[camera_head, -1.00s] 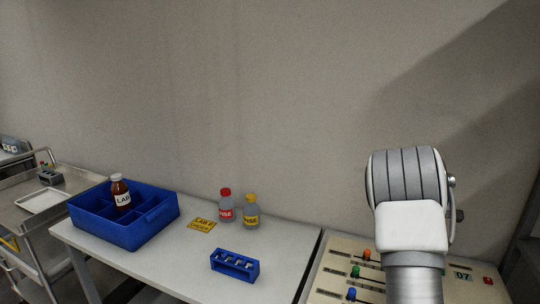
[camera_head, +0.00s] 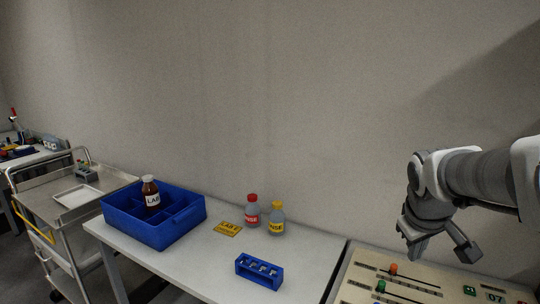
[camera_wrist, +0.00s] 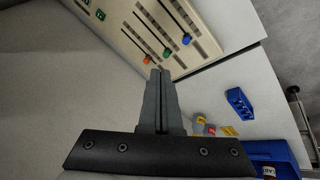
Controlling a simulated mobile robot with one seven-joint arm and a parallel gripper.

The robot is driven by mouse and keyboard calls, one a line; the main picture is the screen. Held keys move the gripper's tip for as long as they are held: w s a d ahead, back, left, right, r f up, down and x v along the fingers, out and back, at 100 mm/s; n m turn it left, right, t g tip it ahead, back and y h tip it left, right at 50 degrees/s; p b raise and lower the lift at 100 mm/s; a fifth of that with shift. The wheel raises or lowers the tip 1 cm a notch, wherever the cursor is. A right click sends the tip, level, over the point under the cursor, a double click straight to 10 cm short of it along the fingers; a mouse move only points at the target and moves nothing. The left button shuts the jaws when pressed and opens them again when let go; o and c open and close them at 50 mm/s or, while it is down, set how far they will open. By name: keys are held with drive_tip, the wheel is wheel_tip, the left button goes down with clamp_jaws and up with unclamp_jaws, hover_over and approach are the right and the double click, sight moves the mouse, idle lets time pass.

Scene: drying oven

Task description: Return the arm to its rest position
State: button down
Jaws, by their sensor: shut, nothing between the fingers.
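My gripper (camera_wrist: 160,75) is shut, with its two fingers pressed together and nothing between them in the wrist view. In the head view my gripper (camera_head: 465,249) hangs at the right, at the end of my bent arm. It is in the air above the cream control panel (camera_head: 400,287) and touches nothing that I can see. The panel also shows in the wrist view (camera_wrist: 190,22), beyond the fingertips, with coloured knobs on slots.
The white table (camera_head: 200,262) holds a blue divided bin (camera_head: 160,233) with a brown bottle (camera_head: 151,196), a yellow label (camera_head: 228,229), a red-capped bottle (camera_head: 252,214), a yellow-capped bottle (camera_head: 277,221) and a blue rack (camera_head: 259,272). A metal cart (camera_head: 45,207) stands left. A bare wall rises behind.

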drive_tip(key=s+a+m+t+y, duration=0.1)
drive_tip(key=s+a+m+y, duration=0.1)
drive_tip(key=s+a, duration=1.2)
drive_tip(key=shift+s+r+y+p, duration=0.35)
drive_tip(key=shift+s+y, duration=0.15)
drive_tip(key=shift+s, duration=0.2)
